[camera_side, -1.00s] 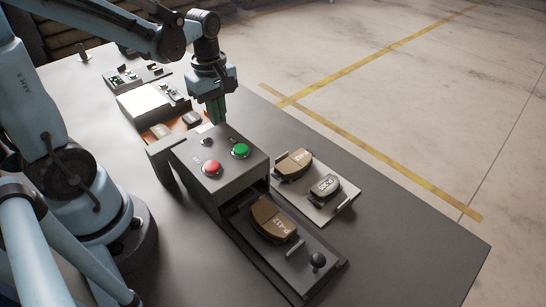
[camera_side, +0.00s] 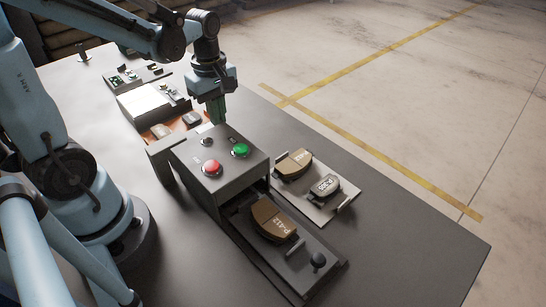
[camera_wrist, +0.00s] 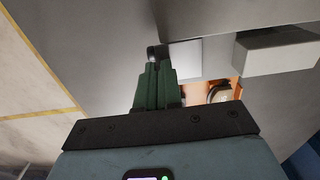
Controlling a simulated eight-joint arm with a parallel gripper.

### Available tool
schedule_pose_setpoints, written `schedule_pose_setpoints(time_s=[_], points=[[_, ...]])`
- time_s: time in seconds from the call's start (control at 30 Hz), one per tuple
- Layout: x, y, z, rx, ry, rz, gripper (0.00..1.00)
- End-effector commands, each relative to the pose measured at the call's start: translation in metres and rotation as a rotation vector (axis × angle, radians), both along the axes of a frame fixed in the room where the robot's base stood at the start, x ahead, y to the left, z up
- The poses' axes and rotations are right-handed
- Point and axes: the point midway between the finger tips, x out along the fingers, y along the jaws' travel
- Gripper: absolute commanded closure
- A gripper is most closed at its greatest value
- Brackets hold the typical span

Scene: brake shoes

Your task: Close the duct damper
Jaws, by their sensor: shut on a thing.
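My gripper (camera_side: 217,114) points down just behind the grey box (camera_side: 232,184) with the red and green buttons. Its green fingers are close together and also show in the wrist view (camera_wrist: 157,88). They are shut on a small dark piece (camera_wrist: 153,52) with a pale spot, at the fingertips in the wrist view. It may be the damper's handle, but most of it is hidden and I cannot tell for sure. I cannot make out the damper's plate or the duct's opening in either view.
A sliding tray (camera_side: 310,271) with a brown brake shoe (camera_side: 272,219) and a black knob (camera_side: 318,259) sticks out of the box's front. A plate (camera_side: 322,206) with two shoes lies at its right. Bins and a light panel stand behind. The table's front right is clear.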

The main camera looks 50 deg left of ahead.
Motion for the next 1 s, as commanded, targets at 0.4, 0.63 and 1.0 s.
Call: schedule_pose_setpoints(time_s=[0.4,0.63,1.0], points=[[0.0,0.0,0.0,0.0,0.0,0.0,1.0],[-0.013,0.0,0.001,0.0,0.0,0.001,1.0],[-0.034,0.0,0.0,0.0,0.005,0.001,1.0]])
